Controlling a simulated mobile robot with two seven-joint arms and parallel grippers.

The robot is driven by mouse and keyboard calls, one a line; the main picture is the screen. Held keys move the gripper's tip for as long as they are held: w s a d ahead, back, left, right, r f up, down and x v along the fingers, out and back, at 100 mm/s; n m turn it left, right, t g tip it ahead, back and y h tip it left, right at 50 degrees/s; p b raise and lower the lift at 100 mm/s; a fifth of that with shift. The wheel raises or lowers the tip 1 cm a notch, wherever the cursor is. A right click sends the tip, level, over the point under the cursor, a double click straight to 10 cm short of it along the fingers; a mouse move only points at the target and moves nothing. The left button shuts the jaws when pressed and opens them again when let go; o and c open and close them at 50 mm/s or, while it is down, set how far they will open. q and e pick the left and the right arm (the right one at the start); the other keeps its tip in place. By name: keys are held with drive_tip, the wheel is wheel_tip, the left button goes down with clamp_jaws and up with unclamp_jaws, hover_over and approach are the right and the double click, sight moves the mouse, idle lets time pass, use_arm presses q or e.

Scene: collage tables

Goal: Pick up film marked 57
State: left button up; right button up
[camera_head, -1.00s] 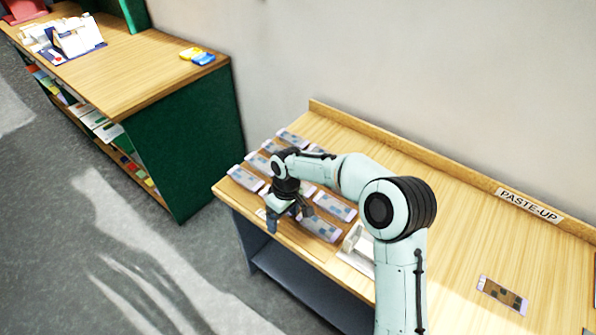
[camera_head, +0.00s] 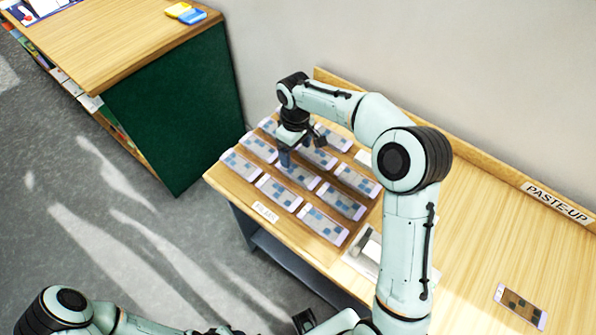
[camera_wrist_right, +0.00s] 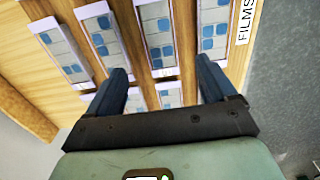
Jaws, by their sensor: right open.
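Several pale film strips (camera_head: 325,225) with blue squares lie in rows on the wooden table. I cannot read a 57 on any of them. My right gripper (camera_head: 302,147) is open above the back part of these rows, with its fingers pointing down. It hides part of the strips beneath it. In the right wrist view the two dark fingers (camera_wrist_right: 162,75) are apart with nothing held between them. Film strips (camera_wrist_right: 158,35) show beyond and between the fingers. My left arm shows at the bottom edge; its gripper cannot be made out clearly.
A FILMS label (camera_head: 265,212) is at the table's front edge. A white tray-like item (camera_head: 364,252) lies right of the strips. A dark-patterned card (camera_head: 521,306) lies far right, near the PASTE-UP sign (camera_head: 556,202). A green-sided cabinet (camera_head: 180,110) stands left, across a gap.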

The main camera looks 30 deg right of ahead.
sight(294, 170)
drive_tip(key=f, duration=0.7)
drive_tip(key=shift+w+a+f, duration=0.15)
drive_tip(key=shift+w+f, duration=0.15)
drive_tip(key=shift+f, duration=0.05)
drive_tip(key=shift+c, duration=0.3)
drive_tip(key=c, duration=1.1)
